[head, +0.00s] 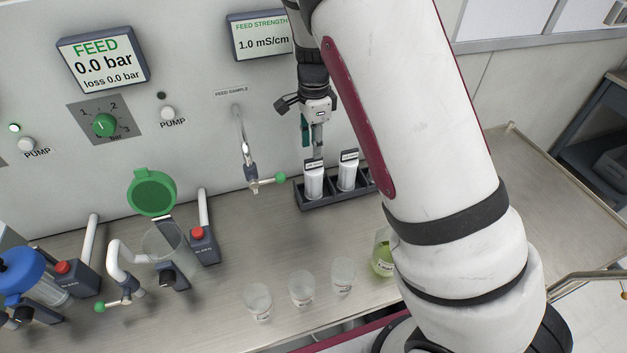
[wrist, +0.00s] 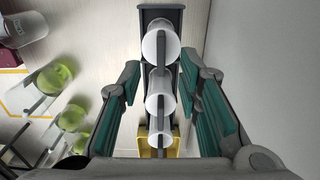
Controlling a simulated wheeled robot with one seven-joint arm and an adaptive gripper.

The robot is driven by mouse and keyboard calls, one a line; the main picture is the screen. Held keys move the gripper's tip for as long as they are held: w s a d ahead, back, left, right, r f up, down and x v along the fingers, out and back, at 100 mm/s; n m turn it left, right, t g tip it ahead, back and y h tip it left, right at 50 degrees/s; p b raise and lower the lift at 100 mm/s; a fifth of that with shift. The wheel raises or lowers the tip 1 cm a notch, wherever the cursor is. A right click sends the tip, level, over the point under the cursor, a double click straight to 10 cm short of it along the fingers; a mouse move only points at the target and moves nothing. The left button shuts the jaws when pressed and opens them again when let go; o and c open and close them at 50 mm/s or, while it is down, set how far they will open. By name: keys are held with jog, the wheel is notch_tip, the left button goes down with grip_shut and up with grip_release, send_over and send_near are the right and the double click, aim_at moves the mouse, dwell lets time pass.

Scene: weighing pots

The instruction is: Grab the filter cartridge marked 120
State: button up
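White filter cartridges stand upright in a dark rack (head: 335,199) at the foot of the wall panel. Two show clearly in the head view, a left one (head: 314,184) and one beside it (head: 347,176); more of the rack is hidden behind my arm. Their black-topped labels are too small to read, so I cannot tell which is marked 120. My gripper (head: 311,142) is just above the left end of the rack. In the wrist view my gripper (wrist: 165,95) is open, its teal fingers either side of the row of white cartridges (wrist: 160,45), holding nothing.
Clear cups (head: 257,301) stand along the bench front, with a green-liquid beaker (head: 383,256) beside my arm. Filter housings and pipes fill the left bench. A yellow piece (wrist: 158,141) shows at the rack's near end.

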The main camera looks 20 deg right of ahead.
aim_at(313, 169)
jog(key=shift+f+p, duration=0.4)
jog(key=shift+f, duration=2.5)
jog(key=shift+c, duration=0.3)
jog(key=shift+w, duration=0.1)
grip_shut()
